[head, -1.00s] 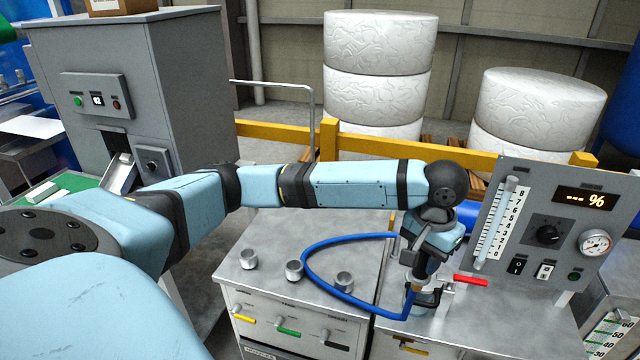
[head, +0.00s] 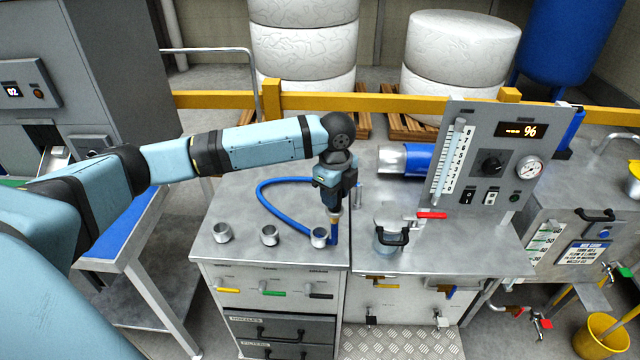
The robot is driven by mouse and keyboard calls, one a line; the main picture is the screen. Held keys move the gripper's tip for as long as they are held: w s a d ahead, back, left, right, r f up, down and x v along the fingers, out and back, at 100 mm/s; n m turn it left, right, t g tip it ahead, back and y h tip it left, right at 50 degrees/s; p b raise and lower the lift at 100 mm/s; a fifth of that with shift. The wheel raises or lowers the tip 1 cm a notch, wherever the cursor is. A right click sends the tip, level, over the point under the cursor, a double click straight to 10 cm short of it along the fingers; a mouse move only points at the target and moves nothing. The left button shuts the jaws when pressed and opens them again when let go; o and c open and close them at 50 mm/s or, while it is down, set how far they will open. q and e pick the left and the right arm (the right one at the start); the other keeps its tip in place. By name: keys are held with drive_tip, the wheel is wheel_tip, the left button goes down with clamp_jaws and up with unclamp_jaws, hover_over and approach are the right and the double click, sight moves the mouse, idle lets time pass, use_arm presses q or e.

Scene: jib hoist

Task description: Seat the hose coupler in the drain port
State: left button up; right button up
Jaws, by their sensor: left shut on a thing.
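My left gripper (head: 335,205) points down over the right end of the left steel cabinet. It is shut on the hose coupler (head: 335,217), a small metal piece with the blue hose (head: 262,192) attached. The hose loops back to the left across the worktop. Three open metal ports stand in a row: a left one (head: 222,232), a middle one (head: 269,236) and a right one (head: 319,237). The labels are too small to read. The coupler is slightly right of and above the right port; its exact gap is unclear. My right gripper is out of view.
A clear jar with a black handle (head: 392,237) stands right of the ports, beside a red lever (head: 432,215). A control panel (head: 487,160) rises behind it. Yellow, green and black valve handles (head: 320,296) sit on the cabinet front. A yellow rail (head: 330,101) runs behind.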

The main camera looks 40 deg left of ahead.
use_arm(q)
drive_tip(key=w+a+f+m+b, duration=0.1)
drive_tip(key=a+f+m+b, duration=0.4)
drive_tip(key=f+m, duration=0.3)
drive_tip(key=shift+w+f+m+b, duration=0.2)
drive_tip(key=shift+m+b, duration=0.3)
drive_tip(key=shift+m, duration=0.7)
drive_tip(key=shift+p, duration=0.6)
drive_tip(key=shift+p, duration=0.6)
drive_tip(key=shift+f, duration=0.3)
idle(0.3)
